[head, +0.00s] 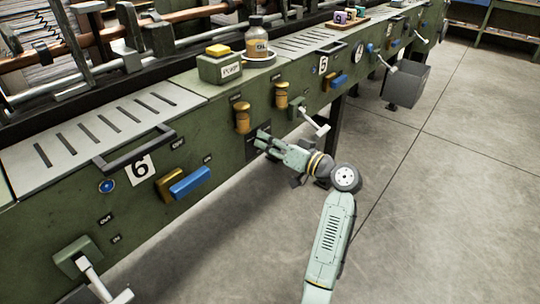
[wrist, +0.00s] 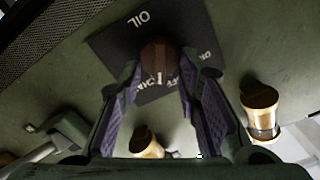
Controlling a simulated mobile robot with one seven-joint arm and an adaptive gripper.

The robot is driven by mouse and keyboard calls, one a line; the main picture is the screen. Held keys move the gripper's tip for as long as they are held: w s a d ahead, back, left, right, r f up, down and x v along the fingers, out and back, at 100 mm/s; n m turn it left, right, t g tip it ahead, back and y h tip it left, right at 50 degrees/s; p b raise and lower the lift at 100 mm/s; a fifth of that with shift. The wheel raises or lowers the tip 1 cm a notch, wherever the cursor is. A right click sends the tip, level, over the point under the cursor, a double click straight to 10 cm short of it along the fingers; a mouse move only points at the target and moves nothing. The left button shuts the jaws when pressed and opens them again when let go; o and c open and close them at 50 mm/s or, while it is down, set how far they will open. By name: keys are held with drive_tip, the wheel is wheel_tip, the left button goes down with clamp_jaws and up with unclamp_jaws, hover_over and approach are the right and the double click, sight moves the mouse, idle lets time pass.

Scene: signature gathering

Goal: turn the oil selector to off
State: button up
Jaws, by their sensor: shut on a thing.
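The oil selector is a round brown knob (wrist: 158,60) with a white pointer line, on a dark plate (wrist: 110,45) on the green machine front. The plate reads OIL, with more white lettering beside the knob that my fingers partly cover. In the wrist view the picture is turned over, and the pointer line points down, between my fingers. My gripper (wrist: 165,80) is shut on the knob, with one finger on each side. In the head view my gripper (head: 262,138) reaches the machine front, the dark plate (head: 251,150) shows beside it and the knob is hidden.
Two brass cylinders (head: 242,117) (head: 281,95) stick out above my gripper. A white-handled lever (head: 315,123) is just to its right. Another lever (head: 92,278) is at lower left. A yellow-topped PUMP box (head: 220,66) and an oil bottle (head: 258,42) stand on top. The floor is open.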

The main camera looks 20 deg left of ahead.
drive_tip(key=n+b, duration=0.2)
drive_tip(key=b, duration=0.1)
drive_tip(key=n+b, duration=0.1)
drive_tip(key=b, duration=0.1)
drive_tip(key=n+b, duration=0.2)
drive_tip(key=b, duration=0.1)
drive_tip(key=shift+s+n+b, duration=0.25)
drive_tip(key=shift+n+b, duration=0.05)
drive_tip(key=o, duration=1.1)
drive_tip(key=v, duration=1.2)
drive_tip(key=shift+r, duration=0.1)
